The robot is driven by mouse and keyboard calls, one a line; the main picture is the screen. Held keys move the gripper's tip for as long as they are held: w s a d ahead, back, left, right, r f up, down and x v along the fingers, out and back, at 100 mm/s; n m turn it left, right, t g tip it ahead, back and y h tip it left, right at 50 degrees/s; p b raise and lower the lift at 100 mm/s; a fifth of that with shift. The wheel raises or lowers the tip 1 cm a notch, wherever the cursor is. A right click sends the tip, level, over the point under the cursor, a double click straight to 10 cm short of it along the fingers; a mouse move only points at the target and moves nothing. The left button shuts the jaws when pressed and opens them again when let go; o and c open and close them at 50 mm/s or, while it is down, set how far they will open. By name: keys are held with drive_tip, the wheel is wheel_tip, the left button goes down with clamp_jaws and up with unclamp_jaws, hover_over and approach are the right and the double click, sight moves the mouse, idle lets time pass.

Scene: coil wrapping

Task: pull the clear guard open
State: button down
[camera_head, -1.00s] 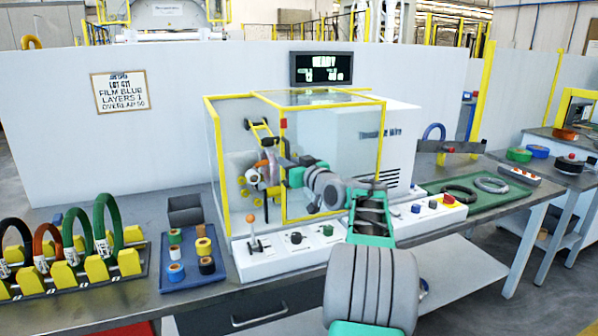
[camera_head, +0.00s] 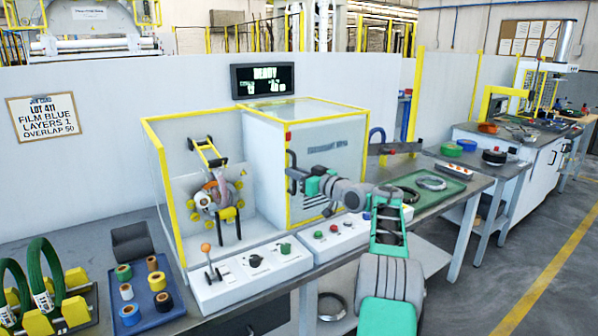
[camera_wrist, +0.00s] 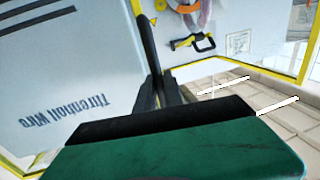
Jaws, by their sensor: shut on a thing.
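The clear guard (camera_head: 345,150), a yellow-framed pane, stands at the right part of the machine, in front of the white cabinet. The left bay, with the wrapping head (camera_head: 214,194) and its yellow rollers, is uncovered at the front. My gripper (camera_head: 299,180) is at the dark handle (camera_head: 291,162) on the guard's left edge and is shut on it. In the wrist view the dark handle (camera_wrist: 148,45) runs up from the fingers (camera_wrist: 167,92), and the cabinet's lettering shows at the left. My green wrist hides the lower part of the grip.
A control panel (camera_head: 250,270) with a lever and knobs lies along the machine's front. A blue tray (camera_head: 142,300) of tape rolls is at the left, and a green tray (camera_head: 450,193) with rings at the right. Open floor lies at the far right.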

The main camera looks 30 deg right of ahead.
drive_tip(key=c, duration=1.5)
unclamp_jaws()
drive_tip(key=shift+o, duration=0.2)
drive_tip(key=b+v, duration=0.1)
drive_tip(key=v, duration=0.6)
drive_tip(key=shift+s, duration=0.35)
drive_tip(key=shift+d, duration=0.1)
